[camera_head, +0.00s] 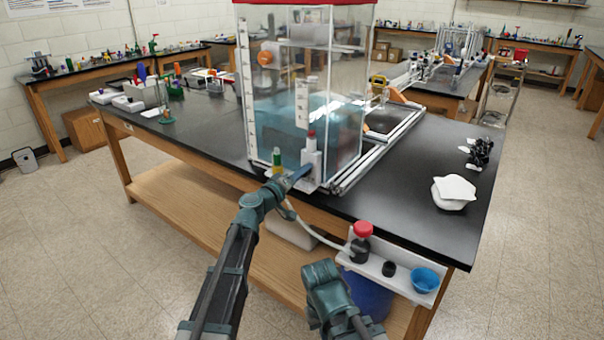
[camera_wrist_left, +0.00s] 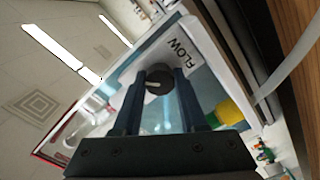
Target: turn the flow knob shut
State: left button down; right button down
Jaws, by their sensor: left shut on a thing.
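The flow knob (camera_wrist_left: 158,80) is dark and round with a pale pointer line, seen in the left wrist view. It sits on a white panel (camera_wrist_left: 196,48) marked FLOW. My left gripper (camera_wrist_left: 157,78) has its two fingers on either side of the knob, shut on it. The knob cannot be made out there. Part of my right arm shows at the bottom of the head view; its fingers do not show.
A yellow and green part (camera_head: 277,160) stands just left of the gripper; it also shows in the left wrist view (camera_wrist_left: 229,111). A pale hose (camera_head: 312,232) runs below to a white shelf (camera_head: 403,278) with a red-capped bottle (camera_head: 361,243).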

pick_arm(q)
jog(key=shift+s+d+m, duration=0.1)
jog(key=shift+s+m, duration=0.05)
jog(key=shift+m, duration=4.15)
jog(key=shift+c, duration=2.3)
grip_release()
jog(key=v, duration=1.3)
jog(key=shift+s+a, duration=0.25)
jog(key=shift+a, duration=0.05)
